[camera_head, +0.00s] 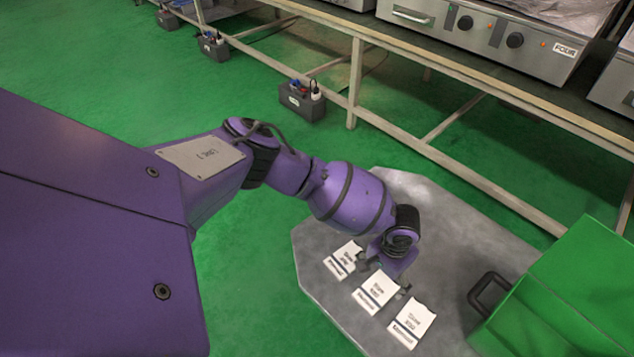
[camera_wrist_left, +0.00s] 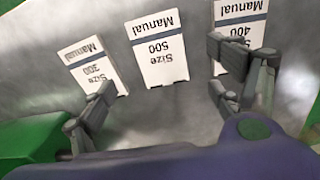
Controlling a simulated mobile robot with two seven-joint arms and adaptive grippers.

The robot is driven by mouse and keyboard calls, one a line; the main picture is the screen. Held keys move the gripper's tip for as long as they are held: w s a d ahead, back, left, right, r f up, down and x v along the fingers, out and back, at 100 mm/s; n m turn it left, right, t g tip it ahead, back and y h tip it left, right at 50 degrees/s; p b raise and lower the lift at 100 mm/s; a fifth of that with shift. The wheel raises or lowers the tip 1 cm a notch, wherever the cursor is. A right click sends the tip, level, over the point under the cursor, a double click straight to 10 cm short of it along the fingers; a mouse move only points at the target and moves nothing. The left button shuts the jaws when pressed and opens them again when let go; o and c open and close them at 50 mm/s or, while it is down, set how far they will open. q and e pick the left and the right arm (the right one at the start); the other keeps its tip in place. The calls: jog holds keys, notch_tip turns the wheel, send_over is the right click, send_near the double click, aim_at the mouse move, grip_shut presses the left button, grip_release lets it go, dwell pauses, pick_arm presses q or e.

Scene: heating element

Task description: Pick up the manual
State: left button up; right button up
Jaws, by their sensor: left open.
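Three white manuals with dark stripes lie flat in a row on a grey tabletop (camera_head: 310,250). The middle one is the Size 500 manual (camera_wrist_left: 158,50), also seen in the head view (camera_head: 375,293). In the wrist view the Size 300 manual (camera_wrist_left: 92,64) is at left and the Size 400 manual (camera_wrist_left: 240,22) at right, partly hidden by a finger. My left gripper (camera_head: 384,277) is open and empty over the row, its fingers (camera_wrist_left: 160,85) spread to either side of the Size 500 manual's near end. Contact cannot be told. My right gripper is not in view.
Behind is a long workbench (camera_head: 480,75) with metal appliances (camera_head: 500,30). Grey caddies (camera_head: 302,102) stand on the green floor. The table's back part is clear.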

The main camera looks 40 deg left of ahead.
aim_at(377, 290)
pick_arm(q)
jog(key=shift+s+f, duration=0.1)
jog(key=shift+f, duration=0.1)
notch_tip(377, 290, down, 7)
jog(key=b, duration=0.4)
jog(key=shift+f, duration=0.15)
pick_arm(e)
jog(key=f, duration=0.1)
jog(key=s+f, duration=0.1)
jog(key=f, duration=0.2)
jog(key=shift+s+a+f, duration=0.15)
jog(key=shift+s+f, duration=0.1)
pick_arm(q)
jog(key=c, duration=1.3)
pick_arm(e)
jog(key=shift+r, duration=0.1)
